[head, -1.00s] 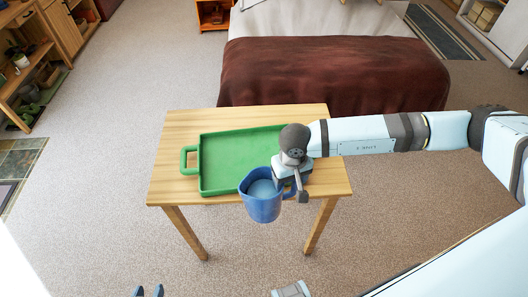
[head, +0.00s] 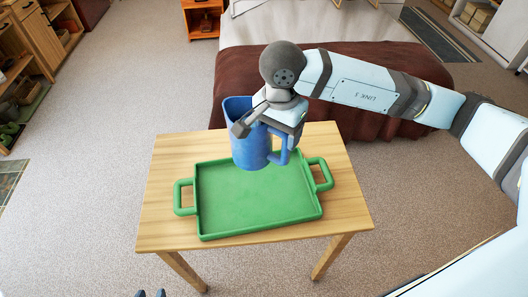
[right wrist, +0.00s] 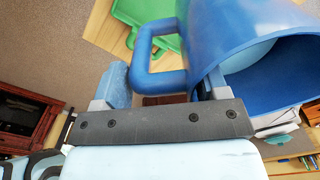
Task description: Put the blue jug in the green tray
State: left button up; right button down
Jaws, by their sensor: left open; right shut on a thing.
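The blue jug (head: 240,142) hangs in the air, roughly upright, in front of the tray's far edge in the head view. My right gripper (head: 268,118) is shut on it near its handle, which also shows in the right wrist view (right wrist: 142,60). I cannot tell exactly which part is pinched. The green tray (head: 260,205) lies flat on the table and its visible floor is empty. A corner of it shows in the right wrist view (right wrist: 133,12). My left gripper (head: 150,293) is open at the bottom edge, mostly cut off, away from the table.
The wooden table (head: 162,215) has bare strips around the tray. A bed with a brown blanket (head: 350,75) stands close behind the table. Wooden shelves (head: 20,75) stand at the far left. Carpet floor is clear on the left.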

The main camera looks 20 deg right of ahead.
notch_tip(320, 180, down, 18)
jog(key=p, duration=0.2)
dwell(0.4)
jog(key=shift+f, duration=0.15)
jog(key=shift+c, duration=0.7)
grip_release()
jog(key=shift+s, duration=0.15)
